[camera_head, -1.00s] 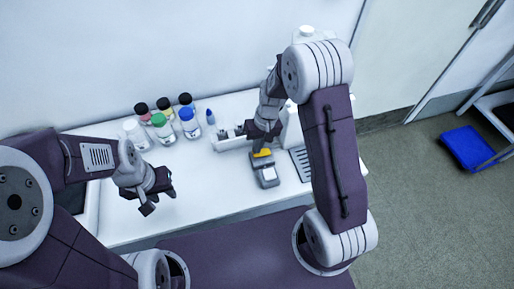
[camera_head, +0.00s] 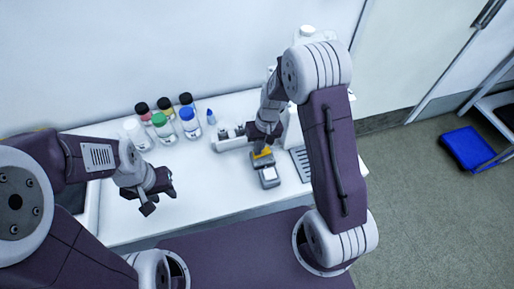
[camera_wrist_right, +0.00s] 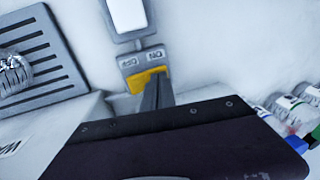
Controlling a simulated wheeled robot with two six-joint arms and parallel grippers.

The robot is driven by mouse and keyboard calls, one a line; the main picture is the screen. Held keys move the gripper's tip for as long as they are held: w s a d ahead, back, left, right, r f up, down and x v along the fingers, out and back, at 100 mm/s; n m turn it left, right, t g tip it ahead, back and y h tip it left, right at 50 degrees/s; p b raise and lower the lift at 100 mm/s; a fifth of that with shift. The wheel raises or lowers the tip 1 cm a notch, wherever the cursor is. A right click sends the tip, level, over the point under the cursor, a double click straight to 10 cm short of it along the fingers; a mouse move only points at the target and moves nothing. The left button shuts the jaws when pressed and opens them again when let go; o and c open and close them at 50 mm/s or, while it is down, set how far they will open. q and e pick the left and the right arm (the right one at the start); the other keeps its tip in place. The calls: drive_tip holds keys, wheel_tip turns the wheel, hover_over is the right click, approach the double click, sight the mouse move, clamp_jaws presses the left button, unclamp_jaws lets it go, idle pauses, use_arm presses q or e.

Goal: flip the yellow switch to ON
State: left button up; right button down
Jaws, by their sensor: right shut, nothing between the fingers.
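The yellow switch (camera_head: 263,154) is on a small grey device (camera_head: 268,178) on the white bench. In the right wrist view the yellow switch (camera_wrist_right: 140,82) lies below two grey labels (camera_wrist_right: 142,59), which appear upside down and are hard to read. My right gripper (camera_head: 260,147) is shut and empty, right at the switch. In the right wrist view its fingertips (camera_wrist_right: 157,88) overlap the right part of the switch; I cannot tell whether they touch it. My left gripper (camera_head: 160,200) is open and empty over the bench's front left.
Several capped bottles (camera_head: 164,129) stand at the back left of the bench. A grey slotted tray (camera_head: 301,163) lies right of the device, partly behind my right arm. A blue thing (camera_head: 468,148) is on the floor at the far right.

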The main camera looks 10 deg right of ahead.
drive_tip(key=shift+d+r, duration=0.2)
drive_tip(key=shift+d, duration=0.25)
drive_tip(key=shift+r, duration=0.2)
drive_tip(key=r+p, duration=0.5)
drive_tip(key=shift+w+a, duration=0.1)
drive_tip(key=shift+a, duration=0.3)
wheel_tip(320, 180, up, 8)
drive_tip(key=a, duration=0.1)
drive_tip(key=shift+a+r+b, duration=0.2)
drive_tip(key=shift+a+b, duration=0.1)
drive_tip(key=shift+a, duration=0.05)
